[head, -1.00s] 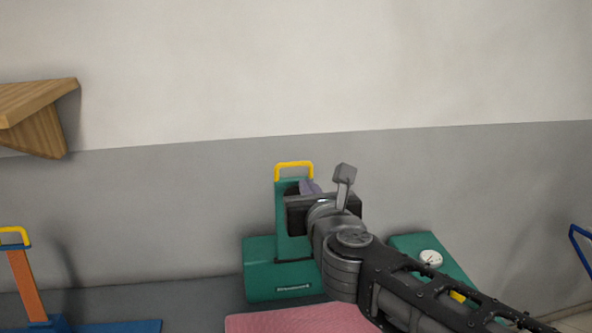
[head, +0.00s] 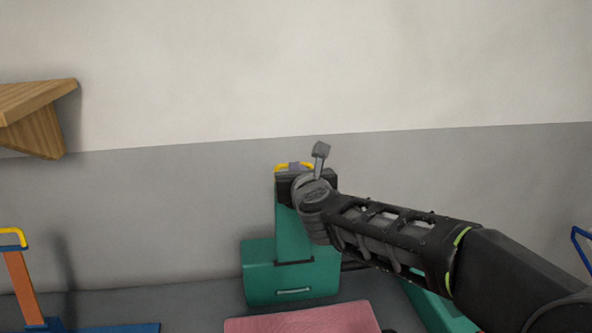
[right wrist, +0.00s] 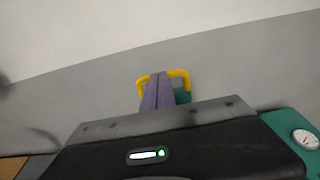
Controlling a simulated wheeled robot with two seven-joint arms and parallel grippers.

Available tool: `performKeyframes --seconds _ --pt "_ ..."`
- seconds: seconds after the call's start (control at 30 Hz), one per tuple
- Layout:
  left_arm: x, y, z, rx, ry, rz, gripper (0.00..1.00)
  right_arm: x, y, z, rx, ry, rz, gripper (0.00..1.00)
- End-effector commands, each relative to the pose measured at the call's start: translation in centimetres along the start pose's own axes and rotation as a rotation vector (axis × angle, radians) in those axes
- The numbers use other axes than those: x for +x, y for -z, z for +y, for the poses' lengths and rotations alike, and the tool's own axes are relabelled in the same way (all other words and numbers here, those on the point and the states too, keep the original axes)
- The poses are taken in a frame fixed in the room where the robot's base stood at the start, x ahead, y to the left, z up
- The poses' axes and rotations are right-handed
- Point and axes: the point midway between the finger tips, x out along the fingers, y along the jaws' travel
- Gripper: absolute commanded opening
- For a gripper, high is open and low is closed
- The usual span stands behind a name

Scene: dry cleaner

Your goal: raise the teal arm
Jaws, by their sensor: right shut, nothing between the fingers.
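The teal arm (head: 293,238) stands upright from its teal base (head: 290,272) in the head view, with a yellow handle (head: 281,168) at its top. My right gripper (head: 297,167) is at the handle, its body covering the arm's upper part. In the right wrist view, the purple-grey fingers (right wrist: 157,92) are closed together and sit in front of the yellow handle (right wrist: 180,73), overlapping its middle. Nothing shows between them. I cannot tell whether they touch the handle. My left gripper is not in view.
A pink pad (head: 302,319) lies in front of the teal base. An orange arm with a yellow handle (head: 20,280) stands on a blue base at left. A wooden shelf (head: 35,112) is on the wall. A white dial (right wrist: 305,138) is at right.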

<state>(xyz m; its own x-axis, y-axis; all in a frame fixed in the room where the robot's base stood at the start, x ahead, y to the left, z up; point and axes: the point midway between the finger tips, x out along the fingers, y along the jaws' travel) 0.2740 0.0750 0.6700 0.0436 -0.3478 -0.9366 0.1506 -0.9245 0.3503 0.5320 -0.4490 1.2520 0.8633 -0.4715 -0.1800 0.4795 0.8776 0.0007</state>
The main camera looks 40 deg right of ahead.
Motion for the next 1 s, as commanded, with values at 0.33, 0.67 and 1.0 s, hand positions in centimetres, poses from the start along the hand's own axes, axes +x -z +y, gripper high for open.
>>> performKeyframes --seconds 0.33,0.67,1.0 --pt "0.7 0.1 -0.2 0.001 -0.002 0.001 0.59 1.9 -0.2 0.0 0.001 0.001 0.001 0.0" --pt "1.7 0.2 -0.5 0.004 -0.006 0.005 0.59 6.5 -1.4 0.0 0.0 0.0 -0.002 0.0" --pt "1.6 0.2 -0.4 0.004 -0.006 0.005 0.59 6.4 -1.8 -0.1 -0.002 0.002 -0.006 0.0"
